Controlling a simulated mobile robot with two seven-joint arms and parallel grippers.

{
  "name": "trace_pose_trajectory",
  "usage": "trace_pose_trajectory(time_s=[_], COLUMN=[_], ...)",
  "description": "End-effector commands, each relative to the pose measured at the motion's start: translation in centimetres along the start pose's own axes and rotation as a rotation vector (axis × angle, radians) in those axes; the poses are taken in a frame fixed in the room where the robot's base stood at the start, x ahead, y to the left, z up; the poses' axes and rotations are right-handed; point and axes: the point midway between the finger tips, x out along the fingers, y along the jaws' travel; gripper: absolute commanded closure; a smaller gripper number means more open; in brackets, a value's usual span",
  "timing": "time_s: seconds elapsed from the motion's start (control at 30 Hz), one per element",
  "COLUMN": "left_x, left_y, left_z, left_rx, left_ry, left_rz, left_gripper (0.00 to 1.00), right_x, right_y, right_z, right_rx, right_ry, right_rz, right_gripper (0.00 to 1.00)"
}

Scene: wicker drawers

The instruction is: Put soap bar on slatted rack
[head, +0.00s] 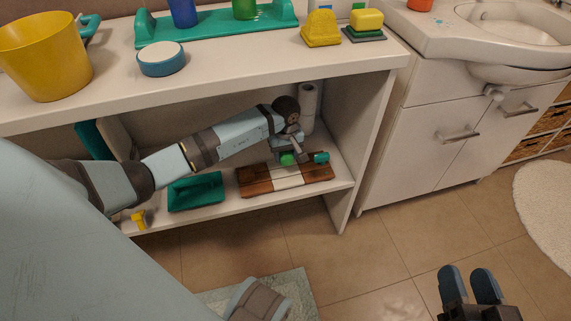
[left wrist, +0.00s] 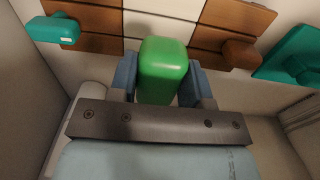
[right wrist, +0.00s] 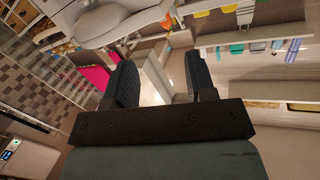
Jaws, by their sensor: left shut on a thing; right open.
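A green block, which looks like the soap bar (head: 288,159), is between the fingers of my left gripper (head: 291,156), over the lower shelf. In the left wrist view the soap bar (left wrist: 163,70) sits between both blue fingers (left wrist: 158,85). The slatted rack (head: 256,183), brown with a pale middle, lies on the lower shelf under and in front of this gripper. It also shows behind the soap bar in the left wrist view (left wrist: 100,42). Whether the bar touches the rack is unclear. My right gripper (head: 467,280) is open and empty over the floor, far from the rack.
A teal piece (head: 321,157) is at the rack's far right. A teal tray (head: 195,192) and a small yellow object (head: 139,218) stand left of the rack. White rolls (head: 308,105) stand behind the gripper. The upper shelf (head: 230,75) overhangs my left arm; a side panel (head: 365,150) closes the right.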

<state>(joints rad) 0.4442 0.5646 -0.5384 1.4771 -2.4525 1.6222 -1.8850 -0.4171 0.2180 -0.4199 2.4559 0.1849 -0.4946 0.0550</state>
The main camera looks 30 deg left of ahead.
Motion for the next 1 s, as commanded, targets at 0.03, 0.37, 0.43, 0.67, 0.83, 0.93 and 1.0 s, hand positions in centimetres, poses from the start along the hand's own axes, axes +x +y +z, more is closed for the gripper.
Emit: trace_pose_trajectory(time_s=[0.03,0.37,0.43,0.67,0.83,0.93,1.0], left_x=[1.4,4.5,5.7,6.3,6.6,6.8,6.7], left_y=[0.1,0.0,0.1,0.1,0.0,0.0,0.1], left_z=[0.1,0.1,0.1,-0.1,-0.1,0.0,0.0], left_rx=[-0.001,-0.001,0.0,0.001,0.001,0.001,0.001], left_ry=[-0.004,-0.002,-0.002,0.002,0.002,0.001,0.0], left_rz=[0.002,0.002,0.002,0.002,0.001,0.001,0.001], left_gripper=[0.82,0.82,0.82,0.82,0.82,0.51,0.35], right_x=[0.1,0.3,0.5,0.6,0.6,0.6,0.6], right_y=[0.2,0.7,0.9,1.2,1.2,1.2,1.2], right_z=[0.9,1.6,1.6,0.9,1.1,1.1,1.0], right_rx=[-0.001,-0.041,-0.069,-0.11,-0.109,-0.117,-0.117], right_ry=[-0.016,-0.025,-0.009,0.013,0.013,0.016,0.018], right_rz=[-0.002,-0.006,-0.006,-0.005,-0.005,-0.004,-0.005], right_gripper=[0.49,0.49,0.49,0.49,0.49,0.49,0.49])
